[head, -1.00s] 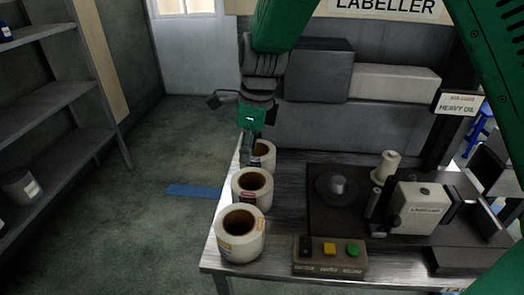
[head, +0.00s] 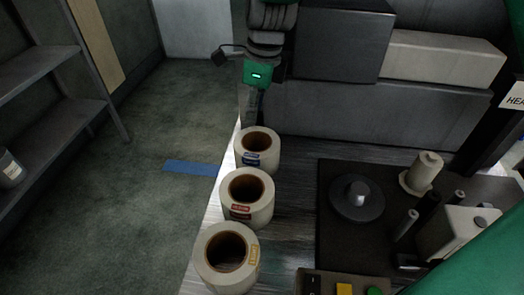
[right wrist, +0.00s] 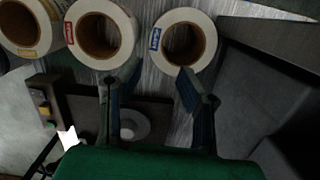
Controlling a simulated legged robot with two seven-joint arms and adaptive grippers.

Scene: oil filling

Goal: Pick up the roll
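Three white label rolls with brown cores stand in a row along the table's left edge. The far roll has a blue label (head: 257,148), the middle one a red label (head: 247,198), the near one a yellow label (head: 228,262). In the right wrist view the blue-label roll (right wrist: 207,37), red-label roll (right wrist: 122,40) and yellow-label roll (right wrist: 43,43) line the top. My right gripper (head: 247,105) is beyond the blue-label roll in the head view. Its fingers (right wrist: 158,82) are spread and empty, pointing toward that roll. My left gripper is out of view.
The labeller, with a dark round disc (head: 357,204) and a white spool (head: 426,170), stands right of the rolls. A button box (head: 328,283) is at the front. Grey boxes (head: 375,118) stand behind the table. Shelves (head: 50,112) and open floor lie left.

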